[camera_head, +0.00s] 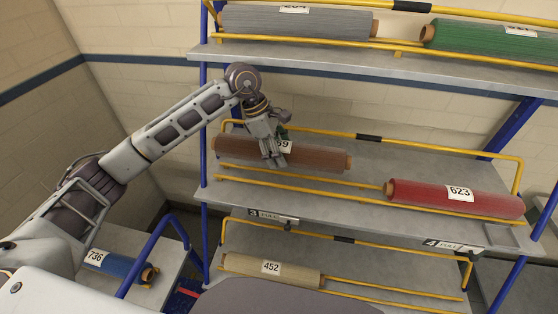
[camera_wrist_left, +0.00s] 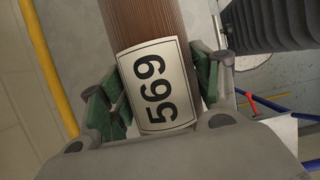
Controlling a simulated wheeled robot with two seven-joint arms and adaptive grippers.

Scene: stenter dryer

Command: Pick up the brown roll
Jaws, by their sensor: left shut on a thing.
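The brown roll (camera_head: 315,157) lies on the middle shelf at the left, behind a yellow rail, with its tan core end showing at the right. My left gripper (camera_head: 276,150) reaches down over it from the left and is shut on it. In the left wrist view, the roll (camera_wrist_left: 155,25) runs between the green-padded fingers of the gripper (camera_wrist_left: 158,98), one on each side. Its white label reads 569. In the head view the gripper hides part of this label. My right gripper is not in view.
A red roll (camera_head: 455,197) labelled 623 lies on the same shelf to the right. Grey (camera_head: 295,22) and green rolls (camera_head: 490,38) lie above; a beige roll (camera_head: 270,269) lies below. Yellow rails and blue posts (camera_head: 203,130) frame the rack. A blue roll (camera_head: 115,264) lies at lower left.

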